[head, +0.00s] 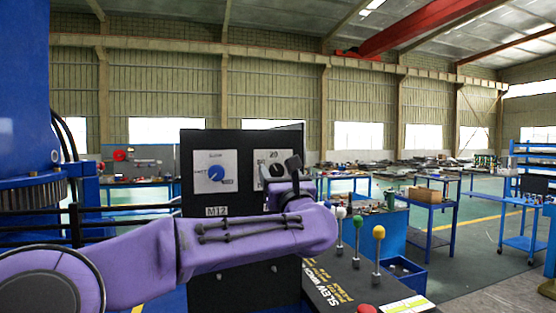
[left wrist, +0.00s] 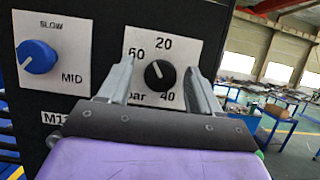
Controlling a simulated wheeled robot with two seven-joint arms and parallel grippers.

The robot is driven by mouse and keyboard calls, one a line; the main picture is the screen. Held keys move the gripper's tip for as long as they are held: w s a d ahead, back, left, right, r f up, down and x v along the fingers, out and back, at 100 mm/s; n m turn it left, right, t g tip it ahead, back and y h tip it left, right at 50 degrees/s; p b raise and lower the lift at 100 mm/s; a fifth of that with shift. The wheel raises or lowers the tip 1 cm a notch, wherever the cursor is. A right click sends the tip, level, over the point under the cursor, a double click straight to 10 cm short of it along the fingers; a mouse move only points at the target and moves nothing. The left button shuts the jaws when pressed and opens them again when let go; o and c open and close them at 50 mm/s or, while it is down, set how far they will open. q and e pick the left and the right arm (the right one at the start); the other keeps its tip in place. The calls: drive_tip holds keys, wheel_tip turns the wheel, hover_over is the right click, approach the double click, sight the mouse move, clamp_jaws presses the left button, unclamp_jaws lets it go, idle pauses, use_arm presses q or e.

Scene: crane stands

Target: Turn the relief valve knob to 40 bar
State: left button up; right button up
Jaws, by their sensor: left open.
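The relief valve knob (left wrist: 160,75) is a black round knob on a white plate marked 20, 40, 60 and bar, seen in the left wrist view. Its light pointer mark seems to point up and slightly left; the exact reading is hard to tell. My left gripper (left wrist: 160,67) is open, with one finger on each side of the knob in the picture. I cannot tell whether the fingers touch it. In the head view my left gripper (head: 292,172) is in front of the dial plate (head: 272,157) and hides part of it. My right gripper is not in view.
A blue knob (left wrist: 38,57) on a plate marked SLOW and MID sits left on the same black panel (head: 225,144). A blue column (head: 25,90) is at left.

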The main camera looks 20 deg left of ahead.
use_arm(q)
drive_tip(key=shift+w+a, duration=0.15)
drive_tip(key=shift+w, duration=0.2)
drive_tip(key=shift+c, duration=0.4)
